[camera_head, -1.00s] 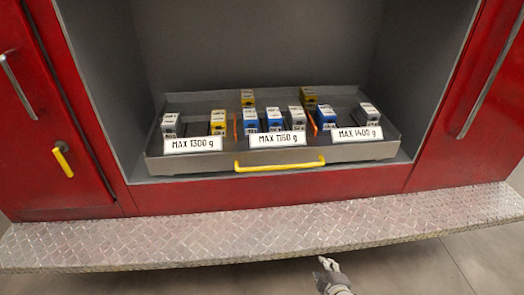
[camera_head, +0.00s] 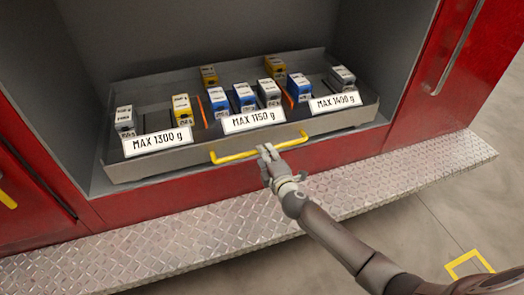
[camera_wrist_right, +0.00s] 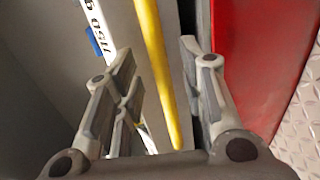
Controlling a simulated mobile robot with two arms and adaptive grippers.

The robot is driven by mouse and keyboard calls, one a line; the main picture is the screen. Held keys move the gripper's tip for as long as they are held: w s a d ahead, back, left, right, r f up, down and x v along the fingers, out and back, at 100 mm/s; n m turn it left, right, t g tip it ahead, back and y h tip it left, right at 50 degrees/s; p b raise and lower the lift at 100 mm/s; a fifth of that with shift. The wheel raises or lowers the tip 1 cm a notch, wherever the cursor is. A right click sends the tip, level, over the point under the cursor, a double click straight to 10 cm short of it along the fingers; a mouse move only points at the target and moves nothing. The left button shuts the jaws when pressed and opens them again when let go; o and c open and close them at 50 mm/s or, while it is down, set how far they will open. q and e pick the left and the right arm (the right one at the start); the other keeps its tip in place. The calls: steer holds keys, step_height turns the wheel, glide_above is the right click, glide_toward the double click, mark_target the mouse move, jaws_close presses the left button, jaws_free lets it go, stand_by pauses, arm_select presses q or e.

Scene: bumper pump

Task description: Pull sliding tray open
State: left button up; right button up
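The sliding tray (camera_head: 150,167) is a grey shallow tray in the red cabinet's grey bay. Its yellow bar handle (camera_head: 233,156) runs along the front. My right gripper (camera_head: 266,153) is at the middle of the handle, its fingers pointing toward the tray. In the right wrist view the yellow handle (camera_wrist_right: 150,25) passes between the two spread fingers of the right gripper (camera_wrist_right: 157,52), with gaps beside it. The fingers are open, not closed on the bar. My left gripper is in neither view.
Small yellow, blue and grey boxes (camera_head: 243,97) stand in the tray behind white weight labels (camera_head: 253,121). A metal tread-plate step (camera_head: 180,248) juts out below the bay. Red cabinet panels (camera_head: 428,75) flank the opening.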

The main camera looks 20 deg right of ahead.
steer(key=w, duration=0.3)
steer(key=shift+a+f, duration=0.1)
steer(key=shift+f, duration=0.2)
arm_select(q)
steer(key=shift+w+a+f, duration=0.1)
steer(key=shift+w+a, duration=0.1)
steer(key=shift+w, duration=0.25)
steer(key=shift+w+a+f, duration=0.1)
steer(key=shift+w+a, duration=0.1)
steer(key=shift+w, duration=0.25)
arm_select(e)
steer(key=shift+w, duration=0.35)
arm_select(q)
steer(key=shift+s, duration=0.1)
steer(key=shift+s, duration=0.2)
arm_select(e)
jaws_close()
steer(key=shift+f, duration=0.1)
